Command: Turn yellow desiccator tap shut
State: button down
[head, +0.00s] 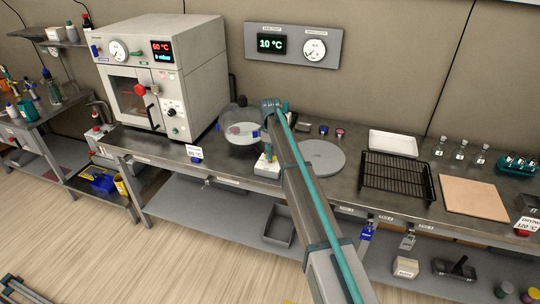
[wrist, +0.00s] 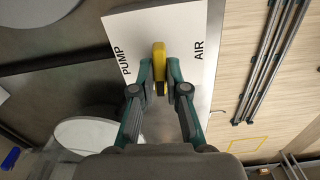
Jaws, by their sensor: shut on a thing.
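The yellow tap handle (wrist: 159,50) stands in front of a white plate (wrist: 193,25) marked PUMP and AIR. In the wrist view the handle lies upright in the picture, between the two words. My gripper (wrist: 160,82) is shut on the handle, one finger on each side of its lower part. The tap's body behind the handle is hidden. In the head view the glass desiccator (head: 241,132) sits on the bench, left of my arm. A white block (head: 265,169) shows at the bench's front edge beside my arm, which hides most of the tap and my fingers.
A vacuum oven (head: 180,75) stands left of the desiccator. A grey round plate (head: 322,157), black wire rack (head: 395,178), white tray (head: 393,143) and tan board (head: 473,197) lie to the right. A small label card (head: 194,151) stands near the front edge.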

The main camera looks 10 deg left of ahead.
jog(key=shift+n, duration=0.6)
jog(key=c, duration=1.2)
grip_release()
notch_tip(320, 180, up, 12)
